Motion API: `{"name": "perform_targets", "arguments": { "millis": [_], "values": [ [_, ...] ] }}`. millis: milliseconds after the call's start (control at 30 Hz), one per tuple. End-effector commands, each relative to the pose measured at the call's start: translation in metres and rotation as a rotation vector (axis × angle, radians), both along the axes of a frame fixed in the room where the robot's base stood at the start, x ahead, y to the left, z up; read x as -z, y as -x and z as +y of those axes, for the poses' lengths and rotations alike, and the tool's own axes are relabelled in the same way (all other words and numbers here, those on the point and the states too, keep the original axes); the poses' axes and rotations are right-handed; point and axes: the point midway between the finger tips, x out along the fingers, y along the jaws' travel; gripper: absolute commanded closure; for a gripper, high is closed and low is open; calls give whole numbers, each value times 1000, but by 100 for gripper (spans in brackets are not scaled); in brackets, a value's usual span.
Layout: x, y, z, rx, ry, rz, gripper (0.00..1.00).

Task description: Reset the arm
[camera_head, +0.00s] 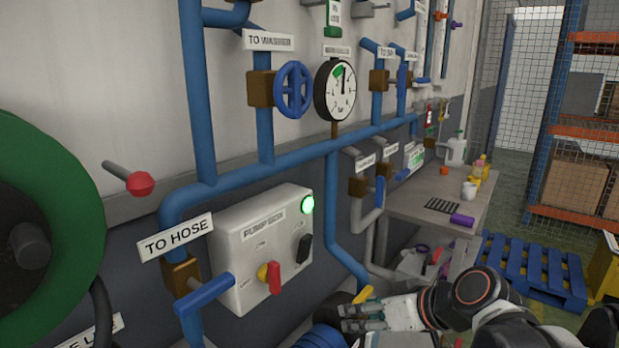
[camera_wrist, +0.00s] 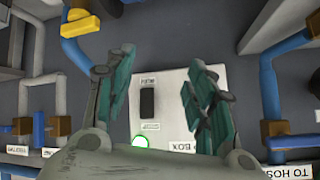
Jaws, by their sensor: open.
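My gripper (camera_head: 352,317) is at the lower middle of the head view, in front of the pipes and to the right of the pump box (camera_head: 240,245). It points left, and I see nothing held in it. In the wrist view, which is turned upside down, the teal fingers of my gripper (camera_wrist: 160,85) are spread apart. The white pump box (camera_wrist: 172,80) with its black knob (camera_wrist: 147,102) shows between and beyond them. The green lamp (camera_head: 307,204) on the box is lit. The red and yellow switch (camera_head: 270,277) is hidden in the wrist view.
Blue pipes (camera_head: 300,157) with valves and a gauge (camera_head: 335,90) run along the wall. A blue valve handle (camera_head: 204,293) sticks out below the TO HOSE sign. A green hose reel (camera_head: 75,190) is at left. A table (camera_head: 415,205) and blue pallet (camera_head: 540,270) are at right.

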Motion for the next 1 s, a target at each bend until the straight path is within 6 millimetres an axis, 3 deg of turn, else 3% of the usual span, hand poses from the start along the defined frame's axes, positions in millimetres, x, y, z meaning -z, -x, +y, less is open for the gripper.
{"name": "perform_targets", "arguments": {
  "millis": [300,500,700,1000],
  "values": [
    [3,72,-45,252,174,141,50],
    [2,106,-75,405,256,160,50],
    [0,121,-91,481,292,156,50],
    [-1,122,-93,492,295,155,50]
  ]
}}
